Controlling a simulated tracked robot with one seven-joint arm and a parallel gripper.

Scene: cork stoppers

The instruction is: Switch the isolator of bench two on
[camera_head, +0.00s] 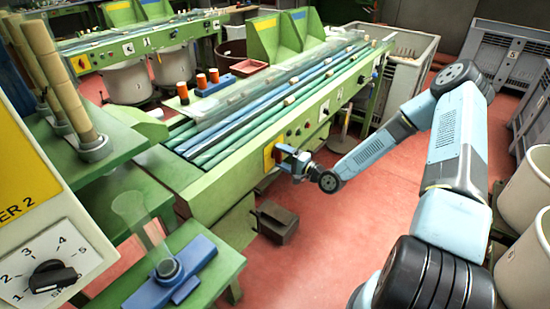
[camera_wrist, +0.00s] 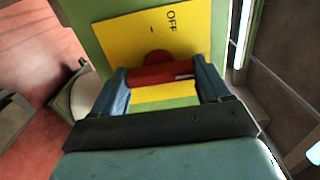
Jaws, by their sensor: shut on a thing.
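The isolator is a yellow plate (camera_wrist: 118,38) on the green bench's front, with a red handle (camera_wrist: 160,76) on a round red hub. "OFF" is printed on the plate beyond the hub in the wrist view, turned sideways, with a small dark mark beside it. The handle lies crosswise between my two blue fingers. My gripper (camera_wrist: 163,82) is shut on the handle. In the head view my gripper (camera_head: 291,157) meets the yellow plate (camera_head: 268,158) at the near end of the bench; the handle is mostly hidden there. No "ON" label is visible.
The green bench (camera_head: 225,178) carries long blue and green rails. Round knobs (camera_head: 289,138) line its front. A dark pedal box (camera_head: 277,221) stands on the red floor below. Another bench behind has a similar isolator (camera_head: 80,64). A numbered selector dial (camera_head: 52,276) is at front left.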

